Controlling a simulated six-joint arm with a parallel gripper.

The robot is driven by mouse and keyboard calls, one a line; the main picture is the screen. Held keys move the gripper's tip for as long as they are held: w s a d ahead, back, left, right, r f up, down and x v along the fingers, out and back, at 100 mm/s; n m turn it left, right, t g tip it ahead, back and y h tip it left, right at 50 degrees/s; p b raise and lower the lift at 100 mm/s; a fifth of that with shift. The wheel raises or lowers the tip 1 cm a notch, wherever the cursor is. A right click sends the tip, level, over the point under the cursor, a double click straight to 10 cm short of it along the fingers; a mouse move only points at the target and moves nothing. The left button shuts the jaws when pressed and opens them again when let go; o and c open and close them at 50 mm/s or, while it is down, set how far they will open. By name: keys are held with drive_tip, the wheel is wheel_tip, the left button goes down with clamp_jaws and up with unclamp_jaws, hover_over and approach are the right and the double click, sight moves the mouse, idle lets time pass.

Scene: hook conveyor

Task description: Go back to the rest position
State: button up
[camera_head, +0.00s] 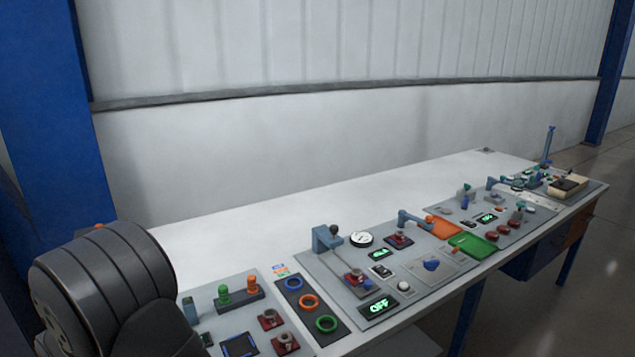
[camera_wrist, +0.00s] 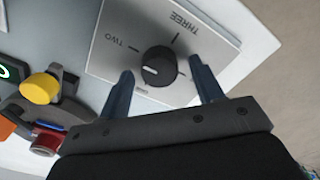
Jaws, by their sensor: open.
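My gripper (camera_wrist: 163,92) shows in the wrist view, with its two dark blue-grey fingers apart. A black rotary knob (camera_wrist: 159,66) on a grey plate (camera_wrist: 106,26) marked "TWO" and "THREE" appears between the fingertips. The knob's white pointer line points to the lower left. Whether a finger touches the knob cannot be told. In the head view a large dark part of my arm fills the lower left; the gripper is not visible there.
A long white table (camera_head: 250,213) carries several control panels. A green tray (camera_head: 473,245) and an orange tray (camera_head: 441,228) lie midway along it. An "OFF" display (camera_head: 379,307) is near the front edge. In the wrist view a yellow knob (camera_wrist: 40,88) and a red button (camera_wrist: 46,140) are left of my gripper.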

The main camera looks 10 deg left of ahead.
drive_tip(key=shift+r, duration=0.1)
wheel_tip(320, 180, up, 18)
wheel_tip(320, 180, down, 18)
drive_tip(key=shift+f, duration=0.1)
drive_tip(key=shift+n, duration=0.3)
drive_tip(key=n, duration=0.7)
drive_tip(key=shift+s+n, duration=0.1)
drive_tip(key=shift+n, duration=0.3)
drive_tip(key=n, duration=0.4)
drive_tip(key=shift+d+n, duration=0.1)
drive_tip(key=shift+n, duration=2.1)
